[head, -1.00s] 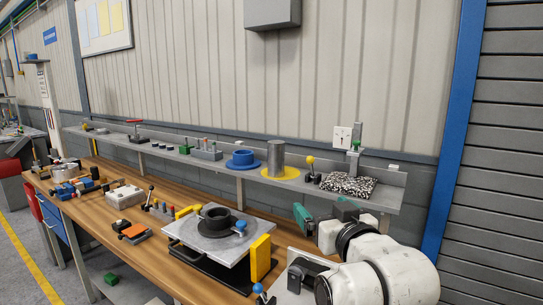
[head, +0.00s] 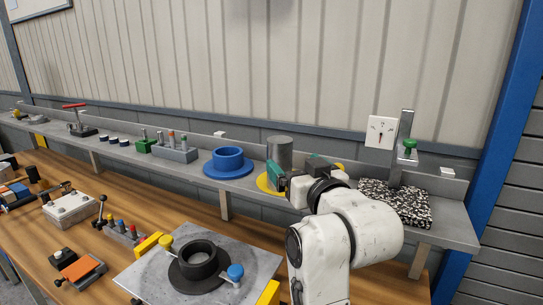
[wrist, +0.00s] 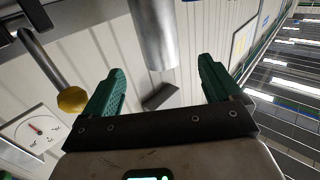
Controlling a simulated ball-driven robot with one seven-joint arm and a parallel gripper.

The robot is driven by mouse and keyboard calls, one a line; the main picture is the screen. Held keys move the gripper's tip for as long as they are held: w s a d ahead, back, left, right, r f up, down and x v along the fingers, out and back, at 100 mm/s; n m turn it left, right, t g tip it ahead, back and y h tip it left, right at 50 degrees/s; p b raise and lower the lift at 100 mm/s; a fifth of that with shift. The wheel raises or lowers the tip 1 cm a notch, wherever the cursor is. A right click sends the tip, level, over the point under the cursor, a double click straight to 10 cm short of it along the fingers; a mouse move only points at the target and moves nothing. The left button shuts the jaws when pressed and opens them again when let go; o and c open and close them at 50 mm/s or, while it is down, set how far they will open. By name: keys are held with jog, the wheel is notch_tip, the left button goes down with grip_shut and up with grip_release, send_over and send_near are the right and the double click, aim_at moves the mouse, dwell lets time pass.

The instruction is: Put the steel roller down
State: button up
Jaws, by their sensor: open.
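The steel roller (head: 279,150), a plain grey cylinder, stands upright on the yellow round base (head: 264,182) on the grey shelf. My gripper (head: 292,174) is in front of its lower right side in the head view and hides part of the base. In the wrist view the roller (wrist: 154,32) shows upside down, its top end in the gap between the green fingers. My gripper (wrist: 158,72) is open with nothing held. The roller appears apart from both fingers; how deep it lies between them I cannot tell.
A yellow-knobbed lever (wrist: 72,99) stands close beside my gripper. The blue ring (head: 229,162) is left of the roller. A speckled pad (head: 398,203) and a green-knobbed stand (head: 405,140) are to the right. A plate with a black ring (head: 197,262) is on the bench below.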

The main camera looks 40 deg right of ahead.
aim_at(284, 154)
jog(key=p+x, duration=0.1)
jog(key=x, duration=0.6)
jog(key=shift+p, duration=0.35)
jog(key=x, duration=0.1)
jog(key=p+x, duration=0.1)
jog(key=x, duration=0.2)
jog(key=shift+w+d+f, duration=0.1)
jog(key=shift+w+f, duration=0.05)
jog(key=shift+f, duration=0.15)
jog(key=c, duration=1.5)
jog(key=shift+r, duration=0.1)
